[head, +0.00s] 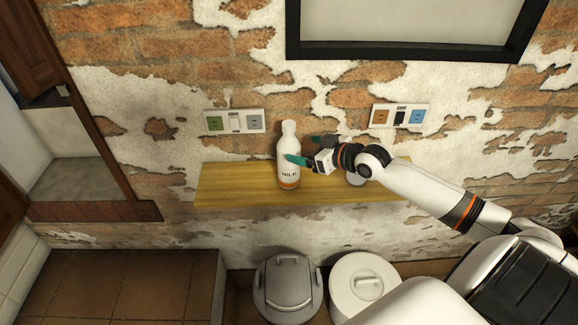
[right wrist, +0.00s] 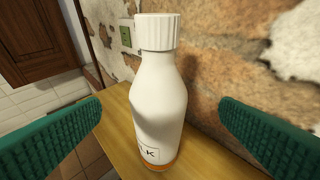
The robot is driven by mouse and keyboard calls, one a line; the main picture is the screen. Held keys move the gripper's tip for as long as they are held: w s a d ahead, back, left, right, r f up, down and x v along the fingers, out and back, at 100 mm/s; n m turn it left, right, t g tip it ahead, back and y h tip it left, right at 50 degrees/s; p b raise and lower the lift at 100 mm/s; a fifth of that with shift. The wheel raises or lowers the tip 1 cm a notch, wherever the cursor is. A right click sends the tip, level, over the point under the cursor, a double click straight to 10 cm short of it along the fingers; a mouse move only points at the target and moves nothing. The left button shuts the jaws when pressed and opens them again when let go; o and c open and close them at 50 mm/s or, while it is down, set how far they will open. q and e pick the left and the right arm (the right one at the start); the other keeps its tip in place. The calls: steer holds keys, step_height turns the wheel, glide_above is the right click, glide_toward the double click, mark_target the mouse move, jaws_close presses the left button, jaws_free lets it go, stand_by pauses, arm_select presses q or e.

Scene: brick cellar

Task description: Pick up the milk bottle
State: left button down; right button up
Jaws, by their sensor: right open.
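The white milk bottle (head: 288,168) stands upright on a narrow wooden shelf (head: 230,185) against the brick wall. It has a ribbed white cap, a "MILK" label and an orange band near its base. My right gripper (head: 302,150) reaches in from the right with its green fingers at the bottle. My left gripper is not in view.
A part-hidden pale object (head: 356,179) sits on the shelf behind my right arm. Wall sockets (head: 235,121) and (head: 400,115) more sockets are above the shelf. A grey lidded bin (head: 288,288) and a white lidded bin (head: 366,283) stand below. The shelf's left end is clear.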

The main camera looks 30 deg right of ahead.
mark_target(297, 148)
steer(key=x, duration=0.4)
steer(key=shift+w+f+p, duration=0.1)
steer(key=shift+w+p, duration=0.05)
steer(key=shift+p, duration=0.2)
steer(key=shift+w+f, duration=0.1)
steer(key=shift+w, duration=0.05)
steer(key=x, duration=0.2)
steer(key=f+p+x, duration=0.1)
steer(key=x, duration=0.2)
steer(key=shift+s+a, duration=0.15)
steer(key=shift+s, duration=0.05)
steer(key=shift+s+r, duration=0.15)
steer(key=shift+c, duration=0.7)
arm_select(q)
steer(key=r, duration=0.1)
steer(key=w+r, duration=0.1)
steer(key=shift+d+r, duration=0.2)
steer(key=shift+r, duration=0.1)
arm_select(e)
steer(key=c, duration=1.5)
